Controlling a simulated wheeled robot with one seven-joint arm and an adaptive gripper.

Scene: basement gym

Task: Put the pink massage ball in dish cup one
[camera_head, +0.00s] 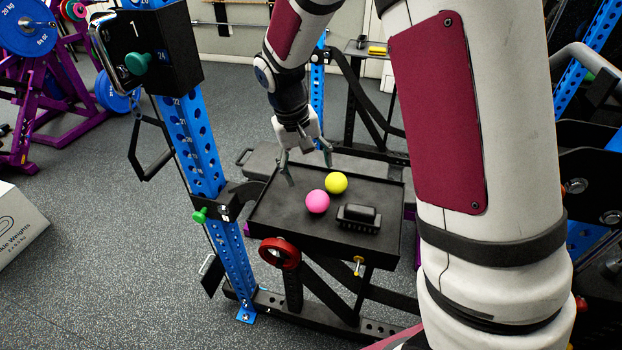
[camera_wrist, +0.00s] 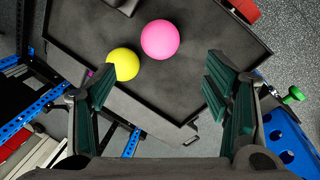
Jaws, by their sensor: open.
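The pink massage ball (camera_head: 317,201) rests on a black tray (camera_head: 272,212). It also shows in the wrist view (camera_wrist: 160,39), beyond my fingertips. My gripper (camera_head: 308,168) is open and empty above the far left part of the tray, apart from the pink ball. In the wrist view its fingers (camera_wrist: 160,92) are spread wide. A black holder marked 1 (camera_head: 172,48) is fixed on the blue upright at the upper left, with a green knob on it. I cannot tell whether this is dish cup one, and its inside is hidden.
A yellow ball (camera_head: 336,183) sits close beside the pink one, near my left finger in the wrist view (camera_wrist: 122,64). A black block-like object (camera_head: 358,218) lies on the tray's right. The blue upright (camera_head: 195,140) stands left of the tray. Open floor (camera_head: 110,230) lies left.

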